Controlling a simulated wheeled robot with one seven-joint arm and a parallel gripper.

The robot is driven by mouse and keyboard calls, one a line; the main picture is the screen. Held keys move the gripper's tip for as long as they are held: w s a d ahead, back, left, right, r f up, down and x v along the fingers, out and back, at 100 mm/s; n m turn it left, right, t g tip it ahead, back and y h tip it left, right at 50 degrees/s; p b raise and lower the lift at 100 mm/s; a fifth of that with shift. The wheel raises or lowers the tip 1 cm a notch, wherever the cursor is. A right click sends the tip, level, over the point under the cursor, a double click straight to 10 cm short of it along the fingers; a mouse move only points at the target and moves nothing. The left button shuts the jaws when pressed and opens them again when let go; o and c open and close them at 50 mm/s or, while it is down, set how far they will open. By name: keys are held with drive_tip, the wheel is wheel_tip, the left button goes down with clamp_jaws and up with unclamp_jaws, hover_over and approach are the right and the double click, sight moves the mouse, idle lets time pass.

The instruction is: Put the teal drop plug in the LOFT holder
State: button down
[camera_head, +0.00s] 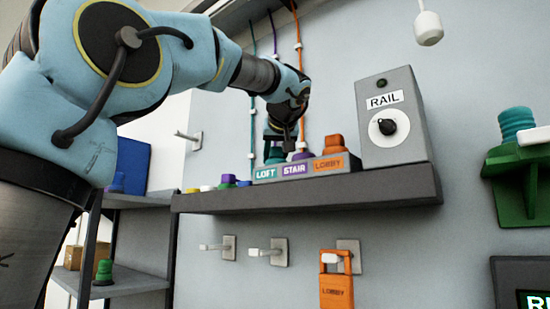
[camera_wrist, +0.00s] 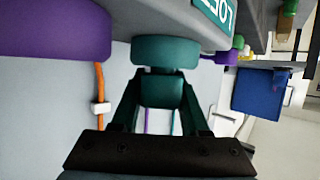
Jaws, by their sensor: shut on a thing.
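In the head view, the LOFT holder (camera_head: 265,173) is the left block of a labelled row on the dark shelf. The teal drop plug (camera_head: 276,153) is directly above or in it, partly hidden by my gripper (camera_head: 277,140). In the wrist view, my gripper (camera_wrist: 163,95) is shut on the narrow part of the teal plug (camera_wrist: 165,52). The plug's wide part is right at the grey holder block, whose teal label (camera_wrist: 215,17) shows at the top. I cannot tell whether the plug is fully seated.
The purple plug (camera_head: 302,156) is at STAIR and the orange plug (camera_head: 333,144) at LOBBY. The grey RAIL box (camera_head: 405,141) stands to the right on the shelf (camera_head: 400,190). An orange cable (camera_head: 299,52) runs down the wall. Small coloured items (camera_head: 227,180) lie left of the holders.

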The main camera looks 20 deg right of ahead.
drive_tip(key=shift+f, duration=0.15)
drive_tip(key=shift+c, duration=2.1)
unclamp_jaws()
drive_tip(key=shift+r, duration=0.25)
drive_tip(key=shift+s+a, duration=0.1)
drive_tip(key=shift+s, duration=0.25)
drive_tip(key=b+v, duration=0.3)
drive_tip(key=v, duration=0.8)
drive_tip(key=shift+r, duration=0.1)
